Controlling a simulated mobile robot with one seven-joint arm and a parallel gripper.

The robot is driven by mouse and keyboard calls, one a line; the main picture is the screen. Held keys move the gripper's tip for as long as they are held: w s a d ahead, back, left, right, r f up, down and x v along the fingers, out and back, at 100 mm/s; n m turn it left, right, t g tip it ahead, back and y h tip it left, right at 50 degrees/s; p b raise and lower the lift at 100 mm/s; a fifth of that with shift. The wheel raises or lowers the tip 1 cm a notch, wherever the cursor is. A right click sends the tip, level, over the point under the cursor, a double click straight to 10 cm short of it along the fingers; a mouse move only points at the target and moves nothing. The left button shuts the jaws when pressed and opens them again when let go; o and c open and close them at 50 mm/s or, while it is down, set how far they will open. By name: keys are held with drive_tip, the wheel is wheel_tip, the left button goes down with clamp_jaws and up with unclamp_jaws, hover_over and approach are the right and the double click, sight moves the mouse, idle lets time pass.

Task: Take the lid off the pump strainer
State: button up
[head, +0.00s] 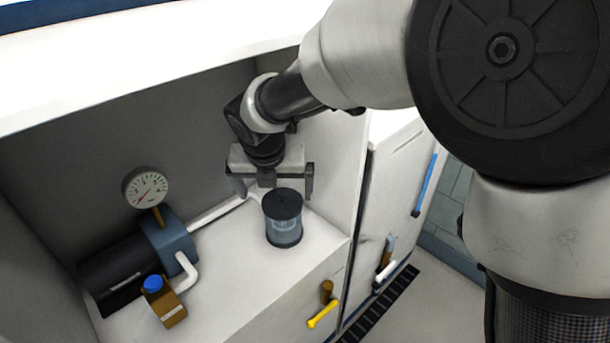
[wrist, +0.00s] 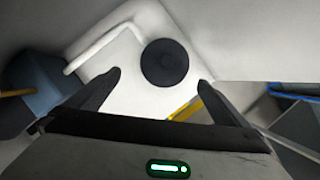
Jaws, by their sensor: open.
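The pump strainer (head: 284,228) is a clear cylinder with a dark base, standing upright on the white shelf. Its round black lid (head: 284,203) sits on top. In the wrist view the lid (wrist: 165,61) shows from above as a dark disc, beyond the fingertips and roughly centred between them. My gripper (head: 273,190) is open and empty, above and slightly behind the strainer in the head view. The fingers also show in the wrist view (wrist: 160,77), apart from the lid. The strainer's body is hidden under the lid in the wrist view.
A blue and black pump (head: 168,243) with a pressure gauge (head: 146,188) stands left of the strainer. A white pipe (head: 216,212) runs behind. The compartment's right wall is close to my gripper.

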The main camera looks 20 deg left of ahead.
sight(282, 203)
drive_tip(key=x, duration=0.2)
drive_tip(key=b+x, duration=0.1)
drive_tip(key=x, duration=0.1)
drive_tip(key=b+x, duration=0.1)
drive_tip(key=x, duration=0.1)
drive_tip(key=shift+w+d+r, duration=0.1)
drive_tip(key=shift+w+d, duration=0.25)
drive_tip(key=shift+w, duration=0.05)
drive_tip(key=c, duration=1.1)
drive_tip(key=shift+r, duration=0.15)
